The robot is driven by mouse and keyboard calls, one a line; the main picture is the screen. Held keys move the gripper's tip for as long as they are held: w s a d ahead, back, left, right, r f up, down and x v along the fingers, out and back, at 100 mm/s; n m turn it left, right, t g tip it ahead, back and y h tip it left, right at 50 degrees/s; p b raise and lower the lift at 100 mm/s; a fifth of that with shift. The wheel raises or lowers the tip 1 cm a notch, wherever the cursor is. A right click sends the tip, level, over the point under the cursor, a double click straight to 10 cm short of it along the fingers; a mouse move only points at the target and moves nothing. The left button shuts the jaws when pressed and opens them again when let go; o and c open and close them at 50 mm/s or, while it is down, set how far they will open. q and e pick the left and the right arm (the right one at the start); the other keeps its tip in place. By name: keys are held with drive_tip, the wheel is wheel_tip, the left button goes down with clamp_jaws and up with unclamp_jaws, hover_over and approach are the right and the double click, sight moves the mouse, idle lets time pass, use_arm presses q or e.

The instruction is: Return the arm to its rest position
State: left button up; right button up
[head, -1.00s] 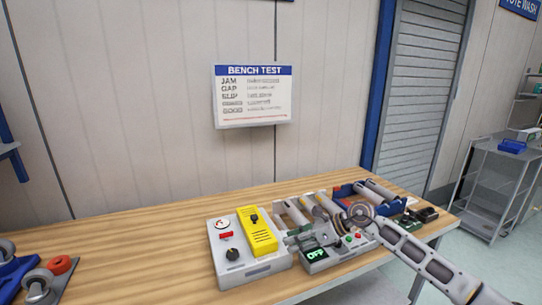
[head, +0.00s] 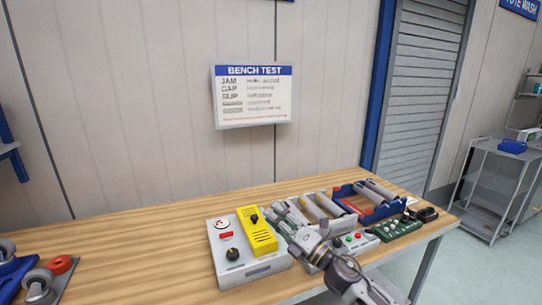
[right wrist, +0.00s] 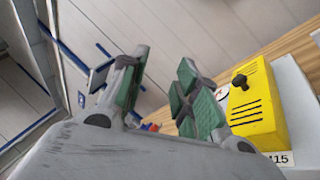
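My right arm comes in from the lower right in the head view. Its gripper (head: 279,214) is over the bench, beside the yellow box (head: 257,231) on the white test unit (head: 232,262). In the right wrist view the two green-padded fingers (right wrist: 160,88) stand apart with nothing between them. The yellow box (right wrist: 262,100) shows there to the right of the fingers. My left gripper and arm are not in view. The right arm hides part of the white control box (head: 355,240) with its red and green buttons.
Behind the gripper are a roller frame (head: 322,208) and a blue tray (head: 350,190) with rollers. A green circuit board (head: 396,227) lies at right. A grey cart (head: 492,180) stands beyond.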

drive_tip(key=s+d+f+m+h, duration=0.3)
drive_tip(key=d+f+m+h, duration=0.5)
drive_tip(key=m, duration=0.4)
drive_tip(key=s+d+f+m+h, duration=0.3)
drive_tip(key=d+f+m+h, duration=0.45)
drive_tip(key=m, duration=0.35)
drive_tip(key=s+d+f+m+g, duration=0.35)
drive_tip(key=s+f+g, duration=0.35)
drive_tip(key=s, duration=0.5)
drive_tip(key=s+d+f+m+g, duration=0.2)
drive_tip(key=s+f+m+g, duration=0.2)
drive_tip(key=s+f, duration=0.6)
drive_tip(key=s+d+f+g, duration=0.1)
drive_tip(key=s+f, duration=0.1)
drive_tip(key=f, duration=1.3)
drive_tip(key=s+f, duration=0.2)
drive_tip(key=f, duration=1.4)
drive_tip(key=s+d+f, duration=0.3)
drive_tip(key=s+f, duration=0.6)
drive_tip(key=s, duration=0.1)
drive_tip(key=s+d+f+g, duration=0.1)
drive_tip(key=s+d+f, duration=0.2)
drive_tip(key=s+f, duration=0.7)
drive_tip(key=shift+s+n, duration=0.35)
drive_tip(key=shift+s, duration=0.45)
